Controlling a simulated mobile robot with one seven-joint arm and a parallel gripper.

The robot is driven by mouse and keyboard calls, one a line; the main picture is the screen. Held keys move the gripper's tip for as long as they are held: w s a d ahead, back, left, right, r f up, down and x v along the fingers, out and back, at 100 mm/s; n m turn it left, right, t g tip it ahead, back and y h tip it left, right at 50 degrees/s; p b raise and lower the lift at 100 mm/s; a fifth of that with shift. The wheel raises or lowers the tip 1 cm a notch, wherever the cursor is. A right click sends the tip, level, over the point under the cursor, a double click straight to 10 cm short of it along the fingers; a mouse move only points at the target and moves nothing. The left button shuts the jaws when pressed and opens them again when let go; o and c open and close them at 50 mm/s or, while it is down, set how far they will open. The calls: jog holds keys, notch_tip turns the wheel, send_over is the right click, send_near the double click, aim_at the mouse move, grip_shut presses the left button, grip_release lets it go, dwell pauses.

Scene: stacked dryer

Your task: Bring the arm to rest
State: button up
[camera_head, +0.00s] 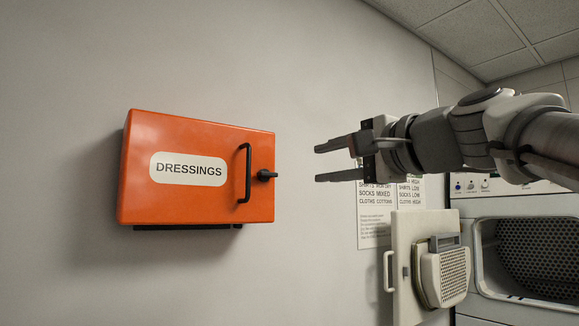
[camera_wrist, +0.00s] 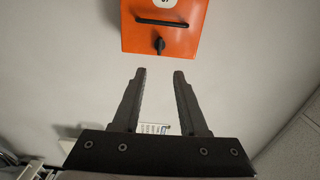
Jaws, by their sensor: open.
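My gripper (camera_head: 318,162) is open and empty, held in the air to the right of an orange wall box. Its two dark fingers also show apart in the wrist view (camera_wrist: 159,72), with nothing between them. My arm reaches in from the right edge of the head view.
The orange box (camera_head: 200,205) labelled DRESSINGS hangs shut on the wall, with a black handle (camera_head: 244,174) and a black latch knob (camera_head: 266,175). At the lower right, a dryer's door (camera_head: 402,262) stands open beside its drum opening (camera_head: 535,255). Printed notices (camera_head: 372,230) hang behind.

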jog(key=shift+f, duration=0.1)
dwell(0.4)
jog(key=s+d+f+n+g+h+p, duration=0.1)
jog(key=s+f, duration=0.5)
jog(key=f, duration=0.8)
jog(key=s+d+f+n+g+h+p, duration=0.1)
jog(key=s+d+f+n+g+h, duration=0.2)
jog(key=f, duration=1.1)
jog(key=s+d+f+n+g+h+p, duration=0.1)
jog(key=s+d+f+n+g+h, duration=0.2)
jog(key=s+f, duration=0.6)
notch_tip(320, 180, down, 5)
jog(key=n+g+h, duration=0.2)
jog(key=n+h, duration=0.1)
jog(key=n, duration=0.1)
jog(key=shift+s+p, duration=0.3)
jog(key=shift+p, duration=0.05)
jog(key=shift+d+f, duration=0.1)
